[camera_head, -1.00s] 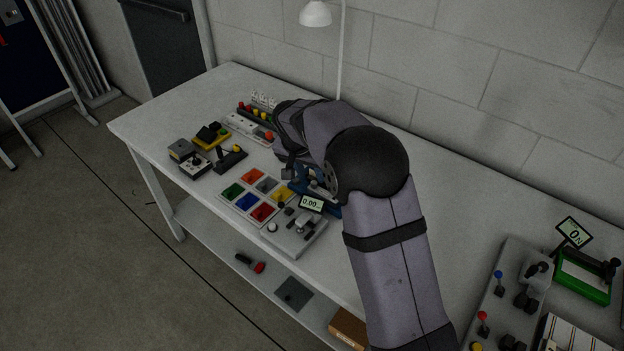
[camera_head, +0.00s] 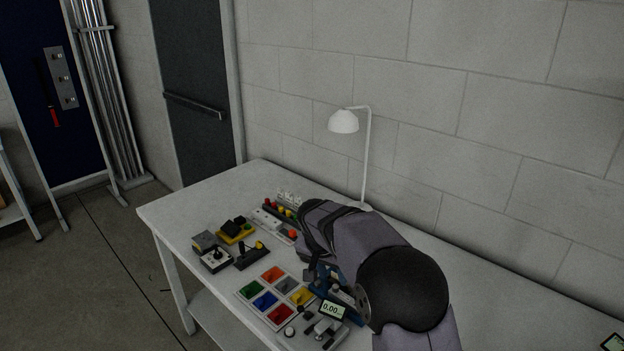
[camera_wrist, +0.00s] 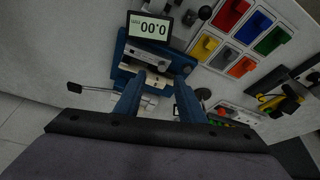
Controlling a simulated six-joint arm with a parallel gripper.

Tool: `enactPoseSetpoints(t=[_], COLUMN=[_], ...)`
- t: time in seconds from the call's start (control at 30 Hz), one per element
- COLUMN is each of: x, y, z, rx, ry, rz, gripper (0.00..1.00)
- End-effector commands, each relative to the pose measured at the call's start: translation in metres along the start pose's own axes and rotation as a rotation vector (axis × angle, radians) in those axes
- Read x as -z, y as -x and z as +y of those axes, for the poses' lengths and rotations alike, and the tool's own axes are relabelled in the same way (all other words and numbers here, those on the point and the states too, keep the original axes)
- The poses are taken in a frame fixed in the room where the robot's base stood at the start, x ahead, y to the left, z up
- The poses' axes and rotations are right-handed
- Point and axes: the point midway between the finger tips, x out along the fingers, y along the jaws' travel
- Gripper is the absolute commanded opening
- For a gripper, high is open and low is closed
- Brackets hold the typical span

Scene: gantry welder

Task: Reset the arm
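My gripper (camera_wrist: 160,82) shows in the wrist view as two blue fingers with a clear gap between them. It is open, with nothing seen held between the fingers. The fingertips point at a blue bench device (camera_wrist: 155,57) next to a small display (camera_wrist: 150,29) reading 0.00. I cannot tell whether they touch it. In the head view, my grey arm (camera_head: 375,262) reaches over the white bench (camera_head: 188,200) and hides most of the gripper. The display (camera_head: 332,309) stands just left of the arm there.
Coloured bins (camera_head: 265,300) lie left of the arm; they also show in the wrist view (camera_wrist: 241,68). A joystick box (camera_head: 215,259) and a yellow-and-black device (camera_head: 236,232) stand farther left. A white lamp (camera_head: 344,121) stands behind the arm by the wall. The bench's far left corner is clear.

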Motion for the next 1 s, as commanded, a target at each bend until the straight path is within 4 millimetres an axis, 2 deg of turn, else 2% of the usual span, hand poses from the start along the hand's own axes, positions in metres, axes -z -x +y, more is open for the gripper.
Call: enactPoseSetpoints(t=[0.17,0.27,0.37,0.5,0.7,0.83,1.0], x=[-0.019,-0.04,-0.068,-0.117,-0.187,-0.221,-0.243], y=[0.007,0.012,0.019,0.028,0.038,0.042,0.044], z=[0.03,0.057,0.088,0.134,0.185,0.205,0.217], rx=[-0.006,-0.008,-0.002,0.019,0.062,0.086,0.104], ry=[0.063,0.123,0.193,0.295,0.416,0.468,0.502], rz=[-0.047,-0.092,-0.144,-0.222,-0.31,-0.346,-0.368], gripper=[0.36,0.36,0.36,0.36,0.36,0.36,0.36])
